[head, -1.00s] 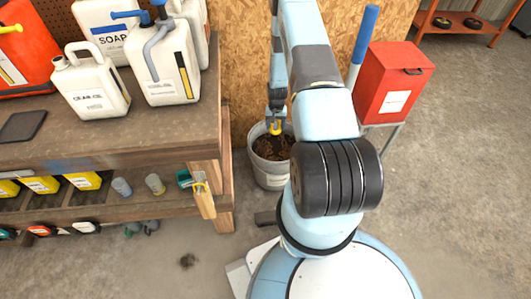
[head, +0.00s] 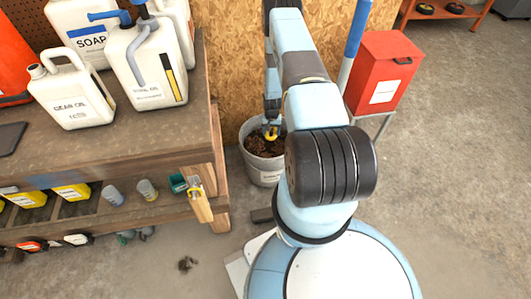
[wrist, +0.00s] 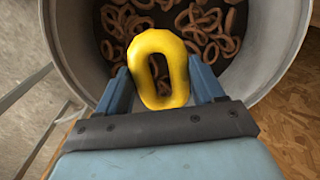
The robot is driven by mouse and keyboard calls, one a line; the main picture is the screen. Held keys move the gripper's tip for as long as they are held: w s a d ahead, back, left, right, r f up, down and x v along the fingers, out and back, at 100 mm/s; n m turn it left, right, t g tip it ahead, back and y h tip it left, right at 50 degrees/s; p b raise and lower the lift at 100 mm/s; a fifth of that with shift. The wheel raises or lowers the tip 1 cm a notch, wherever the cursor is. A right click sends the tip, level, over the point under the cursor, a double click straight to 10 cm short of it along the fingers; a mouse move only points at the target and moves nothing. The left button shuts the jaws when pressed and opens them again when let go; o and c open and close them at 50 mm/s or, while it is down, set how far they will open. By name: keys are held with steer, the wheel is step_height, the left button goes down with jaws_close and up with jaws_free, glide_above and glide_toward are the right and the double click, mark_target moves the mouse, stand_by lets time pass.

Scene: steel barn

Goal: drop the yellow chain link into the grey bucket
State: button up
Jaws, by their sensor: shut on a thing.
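The yellow chain link (wrist: 180,62) is held between the two blue fingers of my gripper (wrist: 162,85) in the wrist view. It also shows as a small yellow spot at the gripper's tip in the head view (head: 271,135). The grey bucket (wrist: 78,45) lies behind the link in the wrist view, with several rusty brown chain links (wrist: 205,25) on its floor. In the head view the bucket (head: 264,176) stands on the floor right of the workbench. My gripper points down over the bucket's opening; its exact height above the rim is hard to tell.
A wooden workbench (head: 120,140) with white jugs (head: 72,92) stands close on the left. A chipboard wall (head: 228,55) rises behind the bucket. A red box (head: 383,70) on a stand is to the right. Open concrete floor lies further right.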

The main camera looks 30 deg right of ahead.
steer(key=shift+f, duration=0.4)
steer(key=o, duration=1.2)
steer(key=shift+o, duration=0.2)
step_height(320, 180, up, 14)
steer(key=shift+f, duration=0.2)
